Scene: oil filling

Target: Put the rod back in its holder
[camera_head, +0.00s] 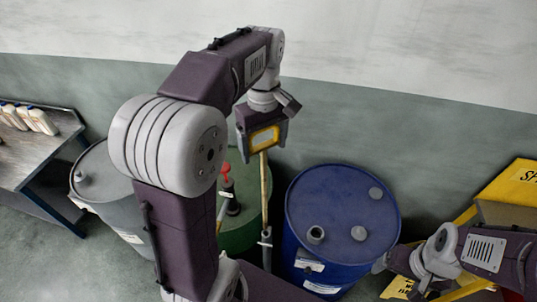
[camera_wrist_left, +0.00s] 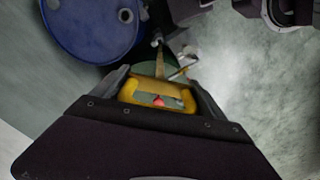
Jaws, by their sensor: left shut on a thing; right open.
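A thin yellowish rod (camera_head: 264,190) hangs roughly upright from my left gripper (camera_head: 264,142) in the head view. The gripper is shut on the rod's yellow handle, which also shows between the fingers in the left wrist view (camera_wrist_left: 158,92). The rod runs down in front of the green drum (camera_head: 243,232). A small grey bracket (camera_head: 265,240), possibly the holder, is at its lower part; whether the rod is inside it or beside it I cannot tell. The rod's lower end is hidden. My right gripper (camera_head: 400,270) is open near the blue drum's right side, partly unclear.
A blue drum (camera_head: 335,205) stands right of the rod. A grey drum (camera_head: 98,180) is at the left, with a red-topped pump (camera_head: 228,182) on the green drum. A metal table (camera_head: 35,150) with white bottles is far left. A yellow stand (camera_head: 505,190) is at the right.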

